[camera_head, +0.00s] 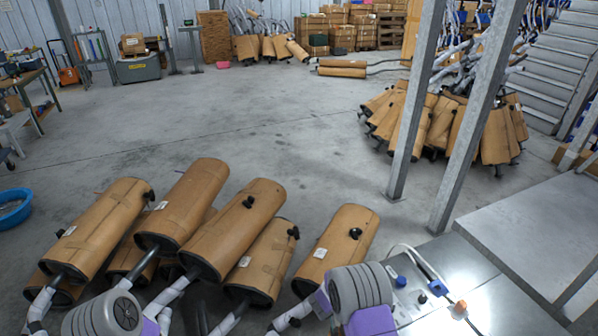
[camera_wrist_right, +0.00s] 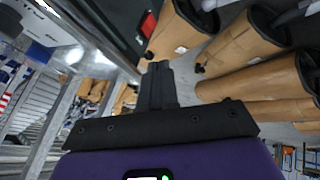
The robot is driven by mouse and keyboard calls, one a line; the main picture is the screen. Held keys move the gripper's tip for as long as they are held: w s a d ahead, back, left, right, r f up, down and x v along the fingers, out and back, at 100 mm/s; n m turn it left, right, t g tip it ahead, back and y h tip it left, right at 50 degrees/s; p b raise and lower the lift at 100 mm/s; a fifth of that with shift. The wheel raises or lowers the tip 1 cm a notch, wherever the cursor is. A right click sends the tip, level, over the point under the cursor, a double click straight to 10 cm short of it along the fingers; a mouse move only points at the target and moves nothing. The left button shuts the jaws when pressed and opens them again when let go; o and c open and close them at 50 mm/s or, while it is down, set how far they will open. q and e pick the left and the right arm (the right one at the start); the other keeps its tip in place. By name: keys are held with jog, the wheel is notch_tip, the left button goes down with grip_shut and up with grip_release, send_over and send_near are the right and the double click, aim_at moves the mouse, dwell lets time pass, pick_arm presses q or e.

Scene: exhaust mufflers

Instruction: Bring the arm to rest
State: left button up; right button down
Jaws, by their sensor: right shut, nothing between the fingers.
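My right gripper (camera_wrist_right: 158,72) shows in the right wrist view as black fingers pressed together, with nothing between them. Beyond its tips are brown-wrapped mufflers (camera_wrist_right: 238,45), apparently apart from the fingers. In the head view grey and purple parts of my right arm show at the bottom, right of centre. Grey and purple parts of my left arm show at the bottom left. Neither gripper's fingers show in the head view. Several wrapped mufflers (camera_head: 235,230) with dark end caps lie in a group just beyond my arms.
A metal table (camera_head: 535,235) stands at the right, beside two steel posts (camera_head: 415,100). More wrapped mufflers (camera_head: 440,125) are piled behind the posts. A blue basin (camera_head: 12,212) is at the left edge. The concrete floor (camera_head: 250,115) in the middle is clear.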

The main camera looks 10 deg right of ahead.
jog(key=s+a+f+m+g+y, duration=0.1)
jog(key=s+f+g+y, duration=0.15)
jog(key=s, duration=0.55)
jog(key=s+a+f+m+g+y, duration=0.1)
jog(key=s+f, duration=0.3)
jog(key=s, duration=0.3)
jog(key=s+a+r+m+g+y, duration=0.1)
jog(key=s+a+y, duration=0.1)
jog(key=s, duration=0.5)
jog(key=s+a+r+m+g+y, duration=0.1)
jog(key=s+a+r+y, duration=0.1)
jog(key=s+a, duration=0.3)
jog(key=s, duration=0.3)
jog(key=shift+s+a, duration=0.2)
jog(key=shift+a, duration=0.05)
jog(key=shift+d+y, duration=0.1)
jog(key=shift+y, duration=0.15)
